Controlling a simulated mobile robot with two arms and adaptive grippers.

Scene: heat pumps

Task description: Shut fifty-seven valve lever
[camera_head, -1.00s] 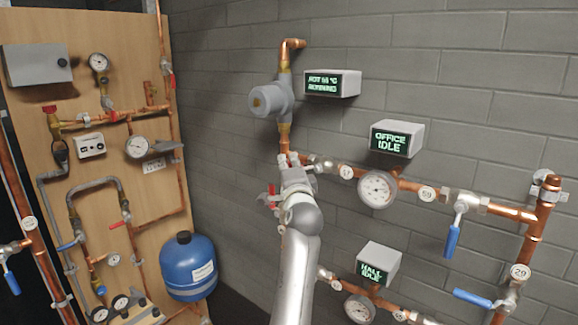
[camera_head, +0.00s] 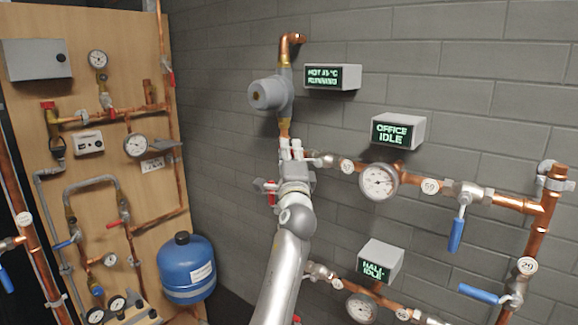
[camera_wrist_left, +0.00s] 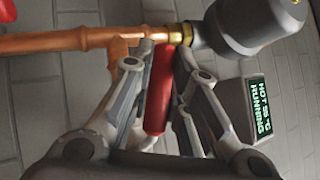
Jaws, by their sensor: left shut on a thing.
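My left gripper (camera_head: 291,150) is at the copper pipe just below the grey pump (camera_head: 270,94). In the left wrist view, its fingers (camera_wrist_left: 160,85) are shut on a red valve lever (camera_wrist_left: 158,98), which lies between them below a brass fitting and the copper pipe (camera_wrist_left: 85,40). My right gripper is not in view.
Another red handle (camera_head: 268,187) is close left of my gripper. A gauge (camera_head: 378,182) and blue-levered valves (camera_head: 456,235) are to the right. The display above reads RUNNING (camera_head: 332,77); the OFFICE (camera_head: 397,130) and HALL (camera_head: 379,262) displays read IDLE. A blue tank (camera_head: 187,268) stands left.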

